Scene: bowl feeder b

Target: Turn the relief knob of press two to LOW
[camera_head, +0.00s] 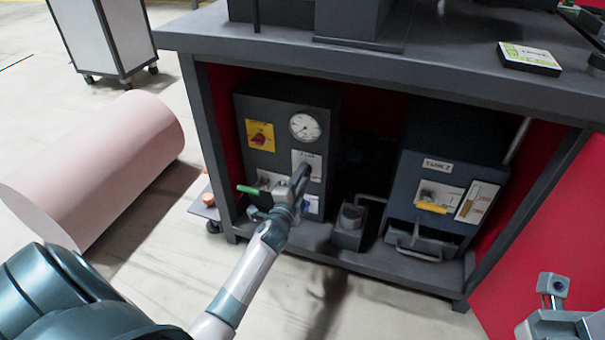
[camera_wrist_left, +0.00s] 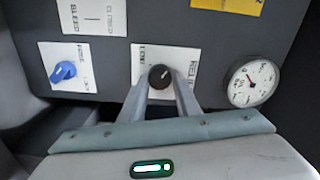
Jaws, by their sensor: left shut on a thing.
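The control panel (camera_head: 262,152) stands on the left side under the bench. In the left wrist view, the round black relief knob (camera_wrist_left: 160,76) sits on a white plate (camera_wrist_left: 188,58) with partly hidden lettering. A light pointer line shows on the knob. My left gripper (camera_head: 300,180) reaches the panel just below the gauge. In the left wrist view its two fingers (camera_wrist_left: 160,84) are on either side of the knob and shut on it. In the head view the gripper hides the knob. Part of my right gripper (camera_head: 553,290) shows at the lower right, its jaws unclear.
A pressure gauge (camera_head: 305,127), a red switch on a yellow plate (camera_head: 260,136) and a green lever (camera_head: 247,190) are close by. A blue knob (camera_wrist_left: 65,71) sits beside the relief knob. A tank unit (camera_head: 440,166) stands to the right. A pink cylinder (camera_head: 100,165) lies left.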

